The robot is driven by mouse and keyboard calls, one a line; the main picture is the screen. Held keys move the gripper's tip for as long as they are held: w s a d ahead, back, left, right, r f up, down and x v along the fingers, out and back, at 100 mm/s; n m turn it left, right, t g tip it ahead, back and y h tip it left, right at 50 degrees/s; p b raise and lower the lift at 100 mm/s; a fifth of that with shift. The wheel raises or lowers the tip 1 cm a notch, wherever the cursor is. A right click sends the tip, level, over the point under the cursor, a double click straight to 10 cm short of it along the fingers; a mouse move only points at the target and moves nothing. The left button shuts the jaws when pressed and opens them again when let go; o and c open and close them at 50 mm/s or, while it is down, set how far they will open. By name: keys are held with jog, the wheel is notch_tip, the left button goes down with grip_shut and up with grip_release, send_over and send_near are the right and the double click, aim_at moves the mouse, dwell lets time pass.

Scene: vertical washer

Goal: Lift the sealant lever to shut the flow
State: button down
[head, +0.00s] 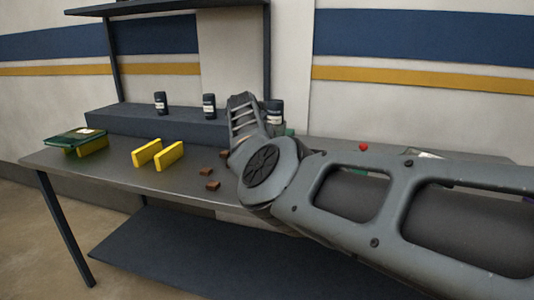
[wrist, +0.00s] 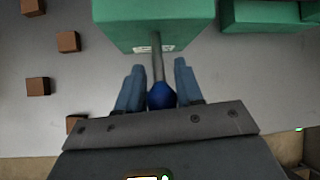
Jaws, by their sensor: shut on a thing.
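In the wrist view, a green box (wrist: 150,22) stands at the top middle with a small white label on its near face. The lever (wrist: 158,58) is a thin grey rod coming out of that face toward me, ending in a round blue knob (wrist: 161,96). My gripper (wrist: 158,72) has one blue-grey finger on each side of the lever and is shut on it at the knob. I cannot tell the lever's height from this view. In the head view my own arm hides the gripper and lever; a small green part (head: 289,132) shows behind it.
Another green block (wrist: 268,14) stands right of the box. Several brown cubes (wrist: 38,87) lie to the left. In the head view, yellow blocks (head: 168,156), a green case (head: 76,138) and dark cans (head: 209,106) stand on the grey table (head: 110,170) or its raised shelf.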

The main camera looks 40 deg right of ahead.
jog(key=shift+w+d+r+g+y, duration=0.1)
jog(key=shift+w+r+g+y, duration=0.15)
jog(key=shift+r+y, duration=0.2)
dwell(0.4)
jog(key=c, duration=0.8)
grip_release()
jog(key=shift+d+f, duration=0.1)
jog(key=shift+v, duration=3.95)
